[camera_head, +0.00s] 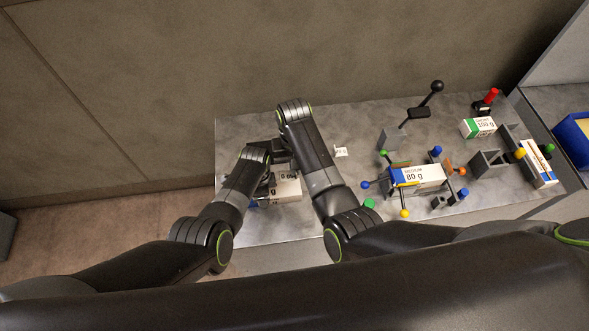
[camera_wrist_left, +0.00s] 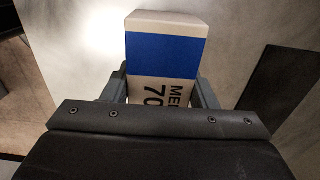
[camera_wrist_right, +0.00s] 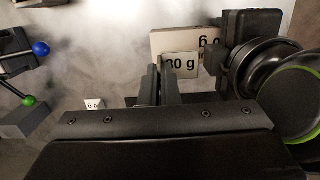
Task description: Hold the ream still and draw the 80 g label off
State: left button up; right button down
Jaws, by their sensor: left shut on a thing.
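A white ream with a blue band (camera_wrist_left: 162,55), marked MEDIUM 70 in the left wrist view, lies near the left end of the bench (camera_head: 235,130). My left gripper (camera_wrist_left: 160,85) is shut on it, one finger on each side. The ream's white side also shows in the head view (camera_head: 288,188), partly hidden by my arms. A small plate label reading 80 g (camera_wrist_right: 183,64) stands against the ream's side in the right wrist view. My right gripper (camera_wrist_right: 160,72) has its fingertips at the label's lower left, with a narrow gap between them; contact with the label is unclear.
A small loose label (camera_head: 340,152) lies on the bench right of my right arm. Further right, an 80 g ream (camera_head: 418,177) sits among coloured-knob clamps.

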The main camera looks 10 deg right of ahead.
dwell(0.3)
pick_arm(q)
jog(key=o, duration=1.2)
jog(key=shift+c, duration=0.2)
jog(key=shift+r, duration=0.15)
